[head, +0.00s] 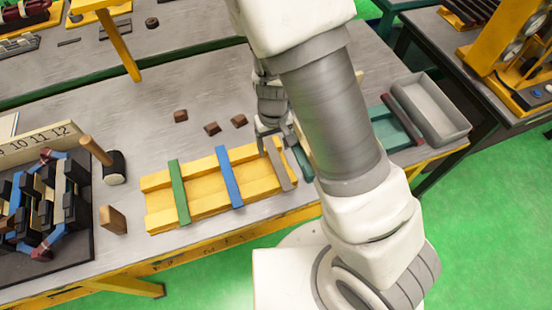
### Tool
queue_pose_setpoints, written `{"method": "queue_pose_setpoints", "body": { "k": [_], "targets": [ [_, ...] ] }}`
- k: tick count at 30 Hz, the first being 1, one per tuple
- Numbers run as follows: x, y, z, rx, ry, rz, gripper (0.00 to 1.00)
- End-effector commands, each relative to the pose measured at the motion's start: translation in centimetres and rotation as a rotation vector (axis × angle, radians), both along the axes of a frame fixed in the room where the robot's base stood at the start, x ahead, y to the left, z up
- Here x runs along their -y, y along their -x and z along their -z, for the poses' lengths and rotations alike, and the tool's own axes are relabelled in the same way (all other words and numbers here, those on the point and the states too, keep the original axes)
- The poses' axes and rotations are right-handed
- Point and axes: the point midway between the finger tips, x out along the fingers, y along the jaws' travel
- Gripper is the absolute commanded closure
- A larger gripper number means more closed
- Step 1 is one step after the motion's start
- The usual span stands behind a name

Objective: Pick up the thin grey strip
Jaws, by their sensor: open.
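The thin grey strip (279,166) lies across the right end of a yellow wooden rack (208,204) on the workbench. A blue strip (229,177) and a green strip (179,193) lie across the same rack to its left. My gripper (268,150) is open and points down at the far end of the grey strip. A fingertip seems to be beside or above the strip; I cannot tell whether it touches. My arm hides part of the area right of the rack.
Small brown blocks (212,128) lie behind the rack. A mallet (103,162) and a wooden block (112,219) stand left of it, near the stator coils (47,204). A grey tray (431,106) stands at the right.

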Motion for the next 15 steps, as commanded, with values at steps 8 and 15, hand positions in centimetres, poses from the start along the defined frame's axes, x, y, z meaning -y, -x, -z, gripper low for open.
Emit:
{"method": "queue_pose_setpoints", "body": {
  "k": [8, 15],
  "targets": [
    [0.7, 0.0, 3.9, -0.005, 0.001, 0.002, 0.28],
    [0.6, -0.1, 4.9, -0.001, 0.000, 0.000, 0.28]
  ]
}}
